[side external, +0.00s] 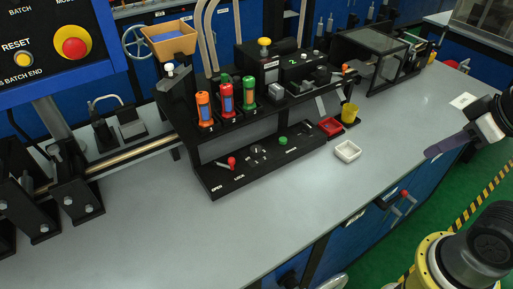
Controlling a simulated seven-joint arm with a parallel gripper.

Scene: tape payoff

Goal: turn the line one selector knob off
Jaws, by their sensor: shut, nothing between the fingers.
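A black control panel (216,185) lies along the front of a black rack on the grey bench. A small dark knob with pale marks (256,152) sits on it between a red-tipped lever (231,161) and a green button (283,140). The panel lettering is too small to read fully, so I cannot tell for sure that this is the line one selector or which way it points. My gripper (432,152) is at the right, shut and empty, far from the panel and touching nothing.
Orange, red and green cylinders (226,100) stand on the rack. A white dish (347,151), a red tray (331,126) and a yellow cup (350,113) stand right of the panel. The bench (300,190) in front is clear.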

